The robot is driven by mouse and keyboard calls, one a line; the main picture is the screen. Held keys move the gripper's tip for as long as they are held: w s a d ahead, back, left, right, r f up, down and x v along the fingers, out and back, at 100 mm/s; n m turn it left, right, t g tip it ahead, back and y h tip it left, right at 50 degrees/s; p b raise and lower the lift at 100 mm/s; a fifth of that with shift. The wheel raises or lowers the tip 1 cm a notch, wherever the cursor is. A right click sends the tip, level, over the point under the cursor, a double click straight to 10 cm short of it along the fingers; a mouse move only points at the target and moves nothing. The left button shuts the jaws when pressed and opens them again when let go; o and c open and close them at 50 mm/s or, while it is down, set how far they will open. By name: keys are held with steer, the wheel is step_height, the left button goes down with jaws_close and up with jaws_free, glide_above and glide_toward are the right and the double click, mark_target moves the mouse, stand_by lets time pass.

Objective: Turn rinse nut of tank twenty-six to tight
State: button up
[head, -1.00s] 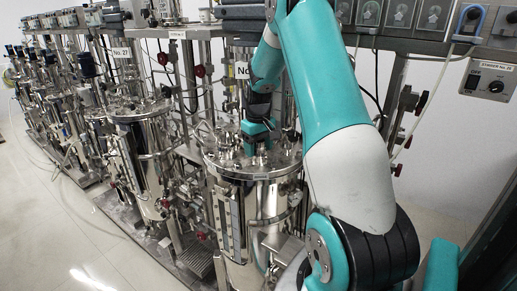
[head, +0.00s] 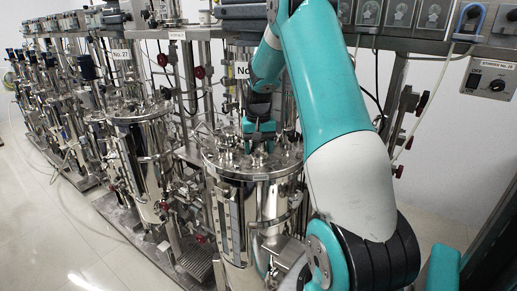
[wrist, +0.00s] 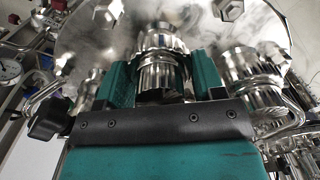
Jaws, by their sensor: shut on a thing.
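The tank (head: 232,172) in front of me is a shiny steel vessel with a lid full of fittings. Its number sign (head: 242,71) shows only "No"; my arm hides the rest. My gripper (head: 259,143) points down at the lid. In the wrist view, its two teal fingers (wrist: 162,78) are shut on a ribbed metal nut (wrist: 163,72), one finger on each side. The nut is upright on the lid (wrist: 190,28). In the head view the fingers and other fittings largely hide this nut.
A similar ribbed metal fitting (wrist: 250,72) stands close to the right finger. Hex bolts (wrist: 229,8) ring the lid. A black knob (wrist: 48,118) is at the left of the wrist view. Tank No. 27 (head: 142,150) stands to the left, with open floor (head: 75,235) in front.

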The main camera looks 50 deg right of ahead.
steer(key=shift+w+d+r+m+b, duration=0.1)
steer(key=shift+m+b, duration=0.2)
steer(key=shift+m, duration=1.05)
steer(key=shift+d+r+m+b, duration=0.1)
steer(key=shift+m+b, duration=0.15)
steer(key=shift+m, duration=1.7)
steer(key=o, duration=0.9)
steer(key=shift+a+f, duration=0.1)
steer(key=shift+f, duration=0.05)
steer(key=shift+o, duration=0.2)
step_height(320, 180, up, 8)
steer(key=b, duration=0.3)
steer(key=shift+f, duration=0.2)
